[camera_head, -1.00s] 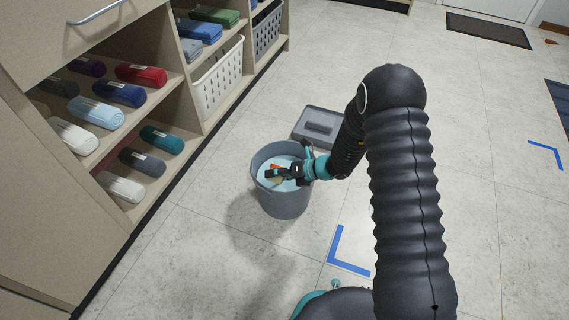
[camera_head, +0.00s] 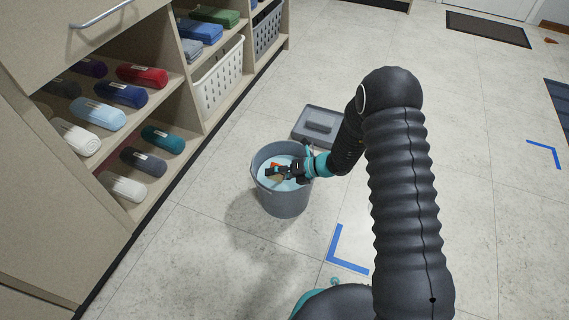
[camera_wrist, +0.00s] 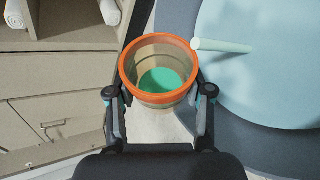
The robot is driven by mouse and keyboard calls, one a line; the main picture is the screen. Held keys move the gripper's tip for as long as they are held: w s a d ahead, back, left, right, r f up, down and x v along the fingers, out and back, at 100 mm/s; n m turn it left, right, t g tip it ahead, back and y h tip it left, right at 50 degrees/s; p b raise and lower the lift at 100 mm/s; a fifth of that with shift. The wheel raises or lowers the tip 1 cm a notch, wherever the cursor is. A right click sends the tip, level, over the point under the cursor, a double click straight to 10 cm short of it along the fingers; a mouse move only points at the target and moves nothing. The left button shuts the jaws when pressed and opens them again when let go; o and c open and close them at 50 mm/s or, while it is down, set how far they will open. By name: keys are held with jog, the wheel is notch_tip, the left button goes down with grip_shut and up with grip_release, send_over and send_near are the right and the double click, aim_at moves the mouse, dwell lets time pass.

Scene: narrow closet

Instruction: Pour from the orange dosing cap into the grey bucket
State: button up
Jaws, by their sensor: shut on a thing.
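The orange dosing cap (camera_wrist: 184,39) has an orange rim and a see-through body. Green liquid (camera_wrist: 162,80) shows at its bottom in the wrist view. My gripper (camera_wrist: 160,95) is shut on the cap, one finger on each side. A pale green bar (camera_wrist: 222,46), which looks like a stream of liquid, runs from the cap's rim toward the bucket's contents. In the head view the gripper (camera_head: 277,172) holds the cap over the mouth of the grey bucket (camera_head: 284,203). The bucket stands on the floor with light blue liquid (camera_wrist: 275,60) inside. The cap looks tilted.
A grey lid-like panel with a handle (camera_head: 318,127) lies on the floor behind the bucket. Shelves with rolled towels (camera_head: 120,93) and a white basket (camera_head: 219,78) stand at the left. Blue tape corners (camera_head: 345,262) mark the floor. The floor at the right is open.

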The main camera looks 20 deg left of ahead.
jog(key=shift+w+r+m+g+p, duration=0.15)
jog(key=shift+r+m+g+p, duration=0.2)
jog(key=shift+m+g+p, duration=0.4)
dwell(0.8)
jog(key=shift+w+d+r+m+g+p, duration=0.1)
jog(key=shift+w+r+m+g+p, duration=0.1)
jog(key=shift+w+p, duration=0.2)
jog(key=shift+w+d+r+m+g+p, duration=0.15)
jog(key=shift+w+p, duration=0.15)
jog(key=shift+w, duration=0.2)
dwell(0.5)
jog(key=shift+w+a+r+m+g+y, duration=0.1)
jog(key=shift+w+m+g+y, duration=0.05)
jog(key=shift+m+g+y, duration=0.2)
dwell(0.8)
jog(key=shift+s+a+f+n+t+b, duration=0.1)
jog(key=shift+s+f+n+t+b, duration=0.2)
jog(key=shift+s+n+t+b, duration=0.15)
jog(key=shift+s+a+f+n+t+b, duration=0.1)
jog(key=shift+s+f+n+t+b, duration=0.2)
jog(key=shift+s, duration=0.2)
jog(key=shift+s+d+r, duration=0.1)
jog(key=shift+s, duration=0.05)
jog(key=shift+n, duration=0.3)
